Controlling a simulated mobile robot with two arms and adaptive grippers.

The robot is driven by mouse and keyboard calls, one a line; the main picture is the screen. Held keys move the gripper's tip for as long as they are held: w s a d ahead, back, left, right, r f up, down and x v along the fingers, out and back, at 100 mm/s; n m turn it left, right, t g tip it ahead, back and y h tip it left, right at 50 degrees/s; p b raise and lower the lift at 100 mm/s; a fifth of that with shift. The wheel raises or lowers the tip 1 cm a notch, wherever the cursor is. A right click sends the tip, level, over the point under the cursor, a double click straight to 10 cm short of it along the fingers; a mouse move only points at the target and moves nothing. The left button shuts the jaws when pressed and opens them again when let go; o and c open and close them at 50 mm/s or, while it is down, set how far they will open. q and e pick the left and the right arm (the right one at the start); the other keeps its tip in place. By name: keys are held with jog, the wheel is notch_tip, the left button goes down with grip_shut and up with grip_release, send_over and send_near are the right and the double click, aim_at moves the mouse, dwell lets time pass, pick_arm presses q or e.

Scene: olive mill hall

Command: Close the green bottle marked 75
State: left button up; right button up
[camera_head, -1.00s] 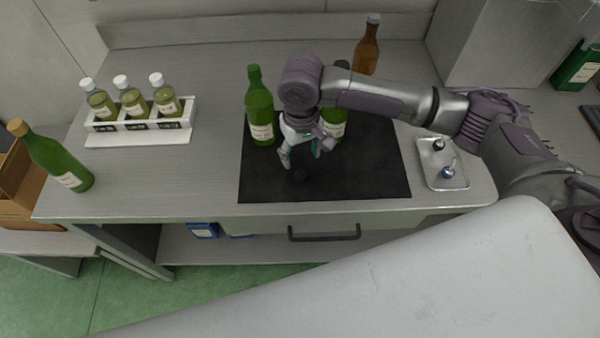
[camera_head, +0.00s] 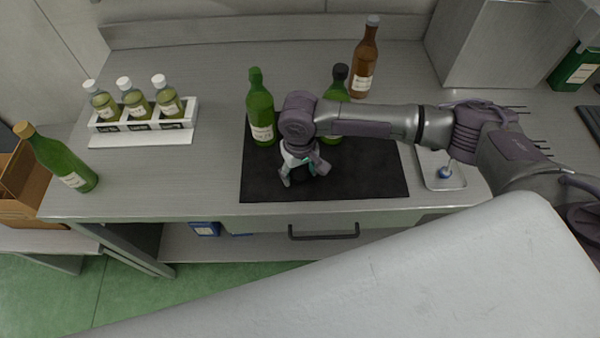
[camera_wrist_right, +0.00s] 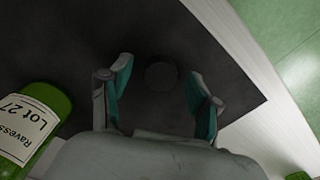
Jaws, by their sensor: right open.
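A green bottle (camera_head: 261,112) with an all-green top stands at the mat's back left. Another green bottle (camera_head: 338,90) with a black top stands partly behind my right arm. Their numbers are too small to read in the head view. The right wrist view shows a green bottle (camera_wrist_right: 38,122) marked Lot 27; I cannot tell which one it is. A small dark round cap-like piece (camera_wrist_right: 161,76) lies on the dark mat (camera_head: 370,180). My open right gripper (camera_wrist_right: 160,92) is above the mat, its fingers on either side of that piece; in the head view the gripper (camera_head: 302,176) hides it.
A white rack (camera_head: 140,138) with three small bottles stands left. A corked green bottle (camera_head: 65,165) is at the left edge. A brown bottle (camera_head: 364,65) stands behind. A metal tray (camera_head: 452,184) holds a blue-based piece (camera_head: 445,173), partly behind my arm. The mat's front right is clear.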

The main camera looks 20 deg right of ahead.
aim_at(301, 175)
jog(key=c, duration=0.8)
jog(key=shift+r, duration=0.1)
jog(key=shift+r, duration=0.6)
notch_tip(301, 175, up, 3)
jog(key=shift+s+d+f+b, duration=0.1)
jog(key=shift+s+b, duration=0.05)
jog(key=shift+b, duration=0.55)
jog(key=s+d+r, duration=0.1)
jog(key=s+r, duration=0.1)
jog(key=s, duration=0.1)
jog(key=s+d+r+b, duration=0.1)
jog(key=s+d+r, duration=0.1)
jog(key=s, duration=0.1)
jog(key=s+d+r, duration=0.2)
jog(key=s+r, duration=0.1)
jog(key=s, duration=0.1)
jog(key=shift+s, duration=0.1)
jog(key=shift+f, duration=0.1)
